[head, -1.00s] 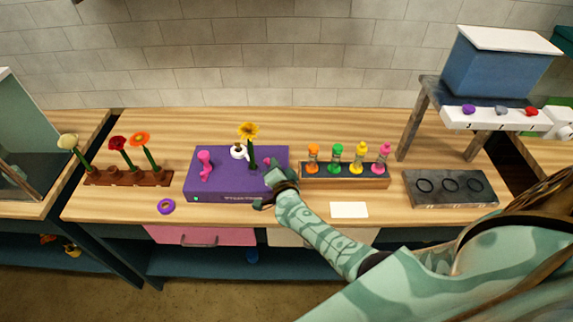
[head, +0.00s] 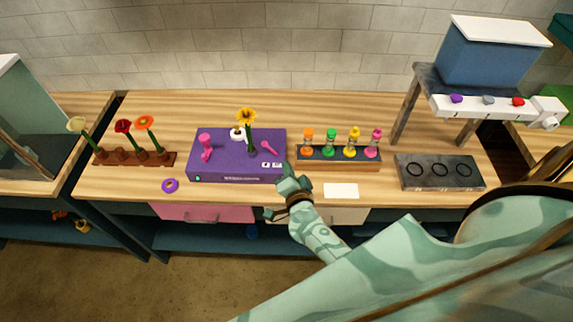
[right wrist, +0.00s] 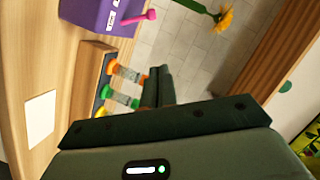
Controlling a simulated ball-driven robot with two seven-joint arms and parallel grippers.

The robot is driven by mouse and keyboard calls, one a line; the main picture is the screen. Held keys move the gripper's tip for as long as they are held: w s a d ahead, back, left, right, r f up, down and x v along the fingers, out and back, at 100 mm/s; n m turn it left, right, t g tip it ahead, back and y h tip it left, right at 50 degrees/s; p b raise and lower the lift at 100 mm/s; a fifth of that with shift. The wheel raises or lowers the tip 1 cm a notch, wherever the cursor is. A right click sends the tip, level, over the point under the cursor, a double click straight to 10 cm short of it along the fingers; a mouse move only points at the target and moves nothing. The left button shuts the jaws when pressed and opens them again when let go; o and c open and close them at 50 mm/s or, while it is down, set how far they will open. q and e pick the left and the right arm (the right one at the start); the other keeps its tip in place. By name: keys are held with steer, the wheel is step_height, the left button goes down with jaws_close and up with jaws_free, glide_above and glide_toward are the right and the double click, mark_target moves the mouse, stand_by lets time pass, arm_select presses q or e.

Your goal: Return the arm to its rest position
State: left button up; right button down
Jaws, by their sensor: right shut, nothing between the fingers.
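My right arm (head: 320,240) reaches in from the lower right. Its gripper (head: 284,170) is at the front right of the purple box (head: 235,174), near the table's front edge. In the right wrist view its two dark fingers (right wrist: 158,86) are together, with nothing between them. A yellow flower (head: 247,117) stands upright at the purple box, beside a small white vase (head: 237,133). A pink knob (head: 205,146) and a pink lever (head: 269,149) are on the box top. My left gripper is not in view.
Right of the box is a rack with several coloured hourglasses (head: 331,141). A white card (head: 341,190) lies in front of it. A dark tray with rings (head: 440,172) and a stand (head: 402,112) are further right.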

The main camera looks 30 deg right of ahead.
steer(key=shift+w+a, duration=0.15)
steer(key=s+a+f+n+g+y+b, duration=0.25)
steer(key=s+f+n, duration=0.2)
steer(key=f, duration=0.45)
steer(key=s+a+f+n+g+y+b, duration=0.1)
steer(key=s+a+f+n+g+b, duration=0.2)
steer(key=s+f, duration=0.5)
steer(key=s+a+f+n+g+y+b, duration=0.1)
steer(key=s+f+n+g+y+b, duration=0.3)
steer(key=f, duration=0.7)
steer(key=s+d+f+n+g+h+b, duration=0.1)
steer(key=s+f+b, duration=0.5)
steer(key=s+f, duration=0.6)
steer(key=s+d+f+n+g+h+b, duration=0.2)
steer(key=s+d+f+n+g+b, duration=0.2)
steer(key=s+f, duration=0.9)
steer(key=s+d+n+b, duration=0.1)
steer(key=s+b, duration=0.1)
steer(key=b, duration=0.1)
steer(key=shift+n, duration=0.35)
